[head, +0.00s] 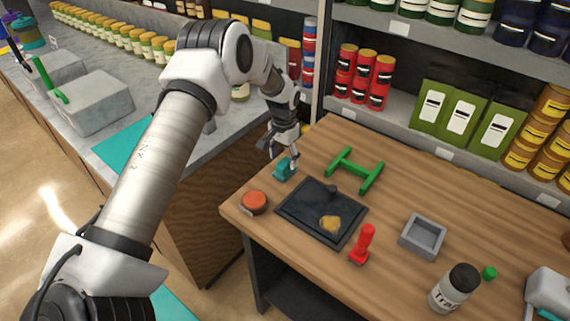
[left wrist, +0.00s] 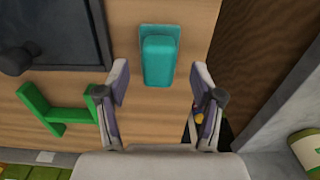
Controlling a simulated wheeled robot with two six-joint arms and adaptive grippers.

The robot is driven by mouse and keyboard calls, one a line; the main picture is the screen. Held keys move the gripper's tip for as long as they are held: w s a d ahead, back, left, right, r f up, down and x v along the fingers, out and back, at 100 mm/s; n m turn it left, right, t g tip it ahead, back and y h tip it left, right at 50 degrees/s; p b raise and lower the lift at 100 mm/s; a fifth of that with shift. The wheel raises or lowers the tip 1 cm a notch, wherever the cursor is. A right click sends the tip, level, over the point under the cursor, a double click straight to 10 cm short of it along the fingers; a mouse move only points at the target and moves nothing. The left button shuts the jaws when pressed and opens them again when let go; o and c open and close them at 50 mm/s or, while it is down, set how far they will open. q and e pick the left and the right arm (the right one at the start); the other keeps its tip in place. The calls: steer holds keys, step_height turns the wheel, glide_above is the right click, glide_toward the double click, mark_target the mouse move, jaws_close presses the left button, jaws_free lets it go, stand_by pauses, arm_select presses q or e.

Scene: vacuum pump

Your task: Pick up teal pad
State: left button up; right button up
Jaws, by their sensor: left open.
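The teal pad (head: 284,168) is a small rounded block near the left back part of the wooden table, beside the dark tray. In the left wrist view the teal pad (left wrist: 158,60) lies ahead of the fingertips, roughly centred between them. My left gripper (head: 284,155) is over the pad in the head view, its fingers pointing down. In the left wrist view my left gripper (left wrist: 162,85) is open, with nothing between its fingers.
Around the pad are an orange round item (head: 254,201), a dark tray (head: 292,211) with a yellowish lump (head: 330,223), and a green H-shaped stand (head: 354,169). A red-handled tool (head: 362,244), a grey square dish (head: 422,236) and a bottle (head: 455,290) stand further right.

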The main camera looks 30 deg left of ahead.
arm_select(q)
steer(key=shift+w+f, duration=0.25)
steer(key=shift+f, duration=1.05)
steer(key=shift+s, duration=0.1)
steer(key=c, duration=1.2)
arm_select(e)
steer(key=shift+w+r, duration=0.1)
steer(key=shift+r, duration=0.3)
arm_select(q)
steer(key=shift+r, duration=0.2)
steer(key=shift+c, duration=0.2)
arm_select(e)
steer(key=shift+f, duration=0.1)
